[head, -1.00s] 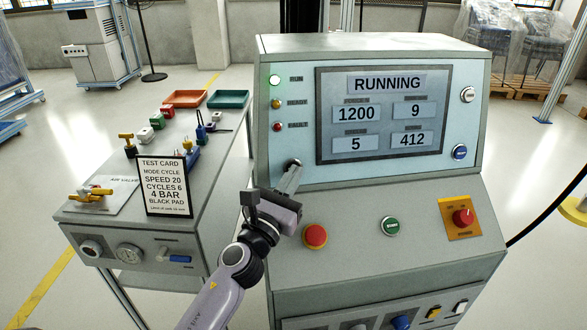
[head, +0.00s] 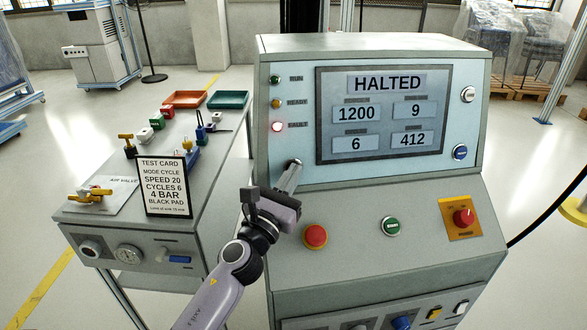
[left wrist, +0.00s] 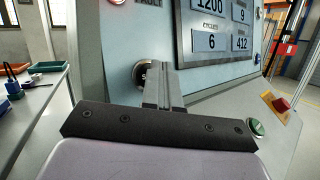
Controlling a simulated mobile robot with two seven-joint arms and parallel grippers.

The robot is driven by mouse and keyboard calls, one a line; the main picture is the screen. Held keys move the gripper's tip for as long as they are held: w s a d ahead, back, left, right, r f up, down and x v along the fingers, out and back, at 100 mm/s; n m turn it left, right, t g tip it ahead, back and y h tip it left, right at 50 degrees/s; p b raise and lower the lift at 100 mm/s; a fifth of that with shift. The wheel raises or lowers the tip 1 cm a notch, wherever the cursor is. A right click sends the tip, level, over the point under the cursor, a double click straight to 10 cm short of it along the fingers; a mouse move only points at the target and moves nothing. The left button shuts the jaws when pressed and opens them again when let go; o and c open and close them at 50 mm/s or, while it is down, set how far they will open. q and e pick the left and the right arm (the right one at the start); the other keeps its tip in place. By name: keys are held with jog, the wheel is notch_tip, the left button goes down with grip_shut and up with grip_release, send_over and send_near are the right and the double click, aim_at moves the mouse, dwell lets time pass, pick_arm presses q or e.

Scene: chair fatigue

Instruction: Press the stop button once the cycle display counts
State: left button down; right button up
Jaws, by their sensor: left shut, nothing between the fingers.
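The cycle display (head: 382,115) on the console reads HALTED, with 1200, 9, 6 and 412 in its boxes; the lower left box shows 6. My left gripper (head: 291,176) is shut and empty, its fingertips at the dark round stop button on the panel left of the display. In the left wrist view the stop button (left wrist: 138,74) shows beside the shut fingers (left wrist: 158,82), partly hidden by them, with only an "S" legible. I cannot tell if they still press on it. The red fault lamp (head: 277,127) is lit; the run lamp (head: 275,80) is dark. My right gripper is not in view.
A red mushroom button (head: 315,236), a green start button (head: 390,226) and a red knob on a yellow plate (head: 463,217) sit on the sloped panel.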

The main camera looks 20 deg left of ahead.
pick_arm(q)
jog(key=shift+s+d+r, duration=0.1)
jog(key=shift+s+d, duration=0.05)
jog(key=shift+s, duration=0.2)
jog(key=s+d+r+p, duration=0.1)
jog(key=s+d+p, duration=0.1)
jog(key=s, duration=0.3)
jog(key=shift+d+r, duration=0.25)
jog(key=shift+d, duration=0.15)
dwell(0.3)
